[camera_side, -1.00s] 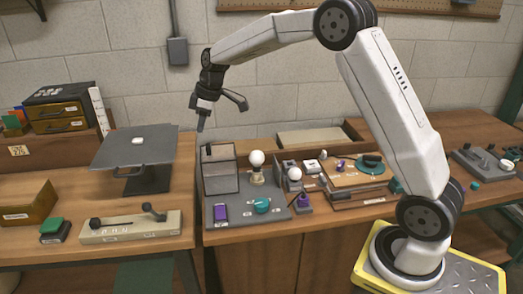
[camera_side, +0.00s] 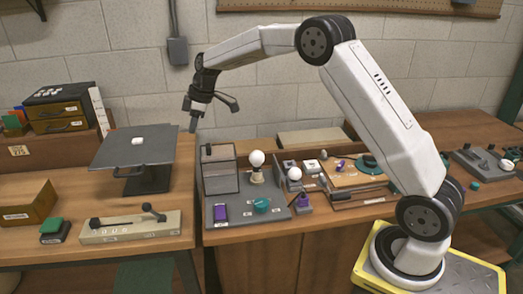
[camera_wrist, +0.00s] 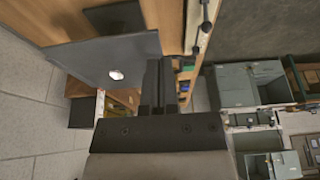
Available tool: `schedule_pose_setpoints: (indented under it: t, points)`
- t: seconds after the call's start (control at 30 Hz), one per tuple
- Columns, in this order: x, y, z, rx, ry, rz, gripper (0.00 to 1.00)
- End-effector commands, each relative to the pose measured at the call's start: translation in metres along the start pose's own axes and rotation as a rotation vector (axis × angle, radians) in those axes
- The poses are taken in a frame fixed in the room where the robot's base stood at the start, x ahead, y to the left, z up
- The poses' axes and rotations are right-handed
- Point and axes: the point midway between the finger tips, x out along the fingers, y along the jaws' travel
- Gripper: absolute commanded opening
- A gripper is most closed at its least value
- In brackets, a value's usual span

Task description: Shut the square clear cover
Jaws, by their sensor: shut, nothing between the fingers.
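Left of the cover, a raised grey plate (camera_side: 122,153) bears a white piece (camera_side: 138,141). A white bulb (camera_side: 257,158) stands right of the cover. A purple block (camera_side: 220,212) and a teal knob (camera_side: 262,205) sit in front. A pale lever unit (camera_side: 130,228) lies front left.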

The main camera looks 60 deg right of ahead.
Motion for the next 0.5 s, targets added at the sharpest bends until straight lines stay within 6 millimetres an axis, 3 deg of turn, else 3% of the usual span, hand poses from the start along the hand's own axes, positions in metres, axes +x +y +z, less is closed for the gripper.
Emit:
schedule_pose_setpoints:
  t: [0.5]
  points:
    - [0.071,-0.001,0.0,-0.001,-0.002,-0.002,0.0]
